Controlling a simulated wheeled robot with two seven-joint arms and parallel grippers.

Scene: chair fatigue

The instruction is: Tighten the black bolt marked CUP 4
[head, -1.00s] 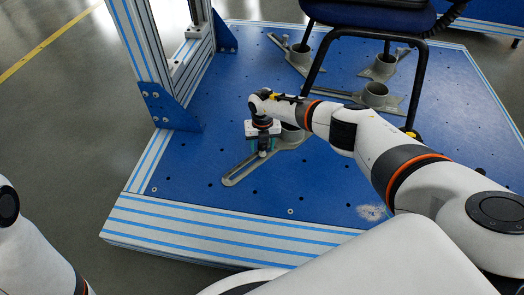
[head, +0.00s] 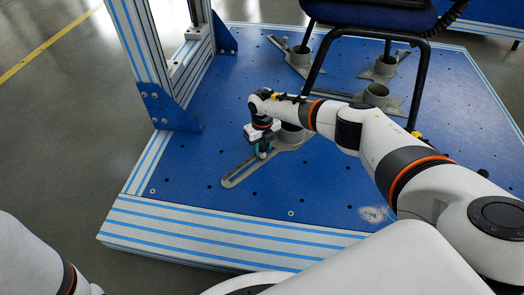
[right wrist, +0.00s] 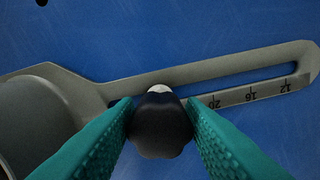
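The black bolt (right wrist: 160,125) has a lobed black head and stands at the slot of a grey slotted arm (right wrist: 235,77). In the head view the grey slotted arm (head: 240,174) lies flat on the blue platform, joined to a cup (head: 290,133). My right gripper (head: 262,153) points down over this arm. In the right wrist view its teal fingers (right wrist: 159,108) flank the bolt head closely on both sides and appear to touch it. No CUP 4 marking is legible. My left gripper is out of view; only part of my left arm shows at the lower left.
Several other grey cups with slotted arms, such as one cup (head: 377,94), lie farther back under a blue chair (head: 375,17) with black legs. An aluminium post (head: 147,55) with blue brackets stands at the left. The blue platform (head: 310,205) is clear in front.

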